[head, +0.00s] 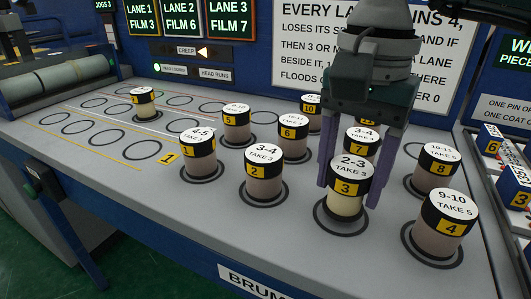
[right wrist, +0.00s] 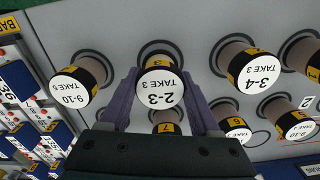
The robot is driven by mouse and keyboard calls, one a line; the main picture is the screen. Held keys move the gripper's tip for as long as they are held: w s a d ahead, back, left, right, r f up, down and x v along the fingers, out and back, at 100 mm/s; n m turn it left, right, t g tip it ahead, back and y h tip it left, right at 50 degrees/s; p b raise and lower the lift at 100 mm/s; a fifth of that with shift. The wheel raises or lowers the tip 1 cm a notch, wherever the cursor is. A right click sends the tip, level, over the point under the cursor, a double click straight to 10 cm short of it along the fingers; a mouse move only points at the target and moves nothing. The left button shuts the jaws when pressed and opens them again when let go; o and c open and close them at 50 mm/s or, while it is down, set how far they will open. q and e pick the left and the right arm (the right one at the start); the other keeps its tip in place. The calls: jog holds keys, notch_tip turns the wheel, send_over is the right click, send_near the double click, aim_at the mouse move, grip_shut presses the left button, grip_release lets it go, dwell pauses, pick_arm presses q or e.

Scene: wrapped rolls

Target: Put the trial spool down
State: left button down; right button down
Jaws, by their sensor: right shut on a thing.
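My right gripper (head: 348,188) is shut on the spool numbered 3 (head: 346,204), with one purple finger on each side. This spool has a cream body, a black band with a yellow 3 tag and a white top reading "2-3 TAKE 3". It is upright, over or in a ring (head: 326,221) at the front of the grey table; I cannot tell whether its base touches the table. In the right wrist view the spool (right wrist: 160,88) sits between the fingers (right wrist: 165,100). No spool is labelled as the trial one. My left gripper is not in view.
Spool 4 (head: 438,232) stands close right, spool 2 (head: 264,180) left, and spools 7 (head: 362,143) and 8 (head: 437,168) behind. A cream spool (head: 143,103) stands on the left lanes among empty rings (head: 142,150). A peg board (head: 510,165) is at right.

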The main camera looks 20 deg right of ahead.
aim_at(352, 166)
jog(key=shift+f, duration=0.7)
jog(key=shift+c, duration=0.6)
grip_release()
notch_tip(352, 166, up, 12)
jog(key=shift+r+p, duration=0.2)
jog(key=shift+p, duration=0.1)
